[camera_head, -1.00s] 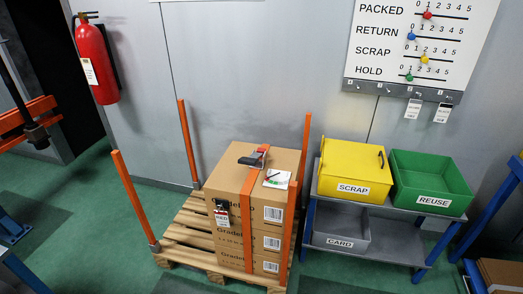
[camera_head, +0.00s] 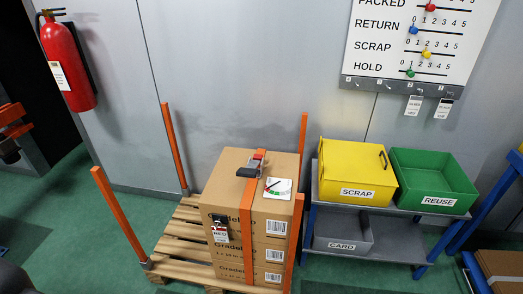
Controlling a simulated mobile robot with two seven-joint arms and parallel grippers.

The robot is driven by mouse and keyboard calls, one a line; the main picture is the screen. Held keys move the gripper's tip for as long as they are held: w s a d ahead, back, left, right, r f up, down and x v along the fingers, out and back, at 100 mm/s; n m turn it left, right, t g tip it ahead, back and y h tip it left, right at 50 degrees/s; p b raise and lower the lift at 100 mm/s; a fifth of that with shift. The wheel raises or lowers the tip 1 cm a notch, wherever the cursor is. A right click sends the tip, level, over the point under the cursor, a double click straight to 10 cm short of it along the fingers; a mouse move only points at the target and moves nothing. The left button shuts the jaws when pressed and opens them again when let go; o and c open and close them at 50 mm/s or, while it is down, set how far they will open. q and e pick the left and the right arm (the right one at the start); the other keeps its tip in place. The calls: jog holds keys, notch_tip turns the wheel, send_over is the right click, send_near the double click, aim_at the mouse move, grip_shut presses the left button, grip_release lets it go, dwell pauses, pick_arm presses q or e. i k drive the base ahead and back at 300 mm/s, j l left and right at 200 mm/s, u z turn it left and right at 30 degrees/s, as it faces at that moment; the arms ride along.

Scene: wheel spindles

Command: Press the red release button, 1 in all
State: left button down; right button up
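A strap buckle (camera_head: 252,164) with a dark lever and a small red part (camera_head: 259,154) lies on top of the stacked cardboard boxes (camera_head: 228,185). The red part looks like the release button, but it is too small to be sure. An orange strap (camera_head: 246,232) runs from the buckle over the top and down the front of the stack, lying flat against it. Neither of my grippers shows in the head view.
The stack stands on a wooden pallet (camera_head: 178,247) with upright orange posts (camera_head: 118,212). A tag (camera_head: 220,232) hangs at its front. To the right, a yellow SCRAP bin (camera_head: 349,164), green REUSE bin (camera_head: 425,167) and grey CARD bin (camera_head: 350,222) sit on a rack.

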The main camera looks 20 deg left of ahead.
aim_at(256, 157)
jog(key=i+j+z, duration=0.15)
jog(key=j, duration=0.15)
jog(key=i+j+z, duration=0.1)
jog(key=j, duration=0.25)
jog(key=i+j+z, duration=0.15)
jog(key=j, duration=0.2)
jog(key=i+j+z, duration=0.1)
jog(key=j, duration=0.25)
jog(key=i+j+z, duration=0.15)
jog(key=j, duration=0.25)
jog(key=k, duration=0.05)
